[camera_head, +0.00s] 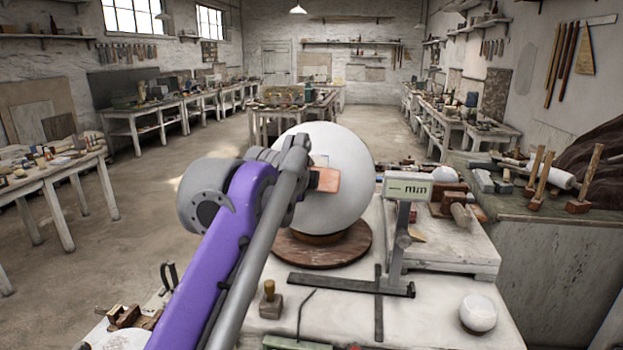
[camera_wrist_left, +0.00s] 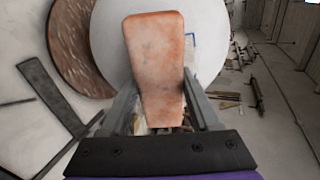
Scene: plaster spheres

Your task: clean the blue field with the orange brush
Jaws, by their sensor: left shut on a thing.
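A large white plaster sphere (camera_head: 345,205) rests on a round brown wooden turntable (camera_head: 290,247) on the bench. The blue field (camera_head: 322,160) is a small patch with a thin blue outline on the sphere, mostly hidden behind my left gripper (camera_head: 308,172). In the left wrist view, a bit of blue edge (camera_wrist_left: 191,40) shows beside the brush. The orange brush (camera_wrist_left: 155,55) is a tapered, pale orange piece between my left gripper's fingers (camera_wrist_left: 158,108). It is in front of the sphere (camera_head: 326,180); I cannot tell whether they touch. My right gripper is out of view.
A grey stand with a "mm" display (camera_head: 407,189) stands just right of the sphere. A small white ball (camera_head: 478,313) lies at the bench's front right. A wooden-handled tool (camera_head: 270,300) stands in front of the turntable. A wooden side table (camera_head: 570,260) is at right.

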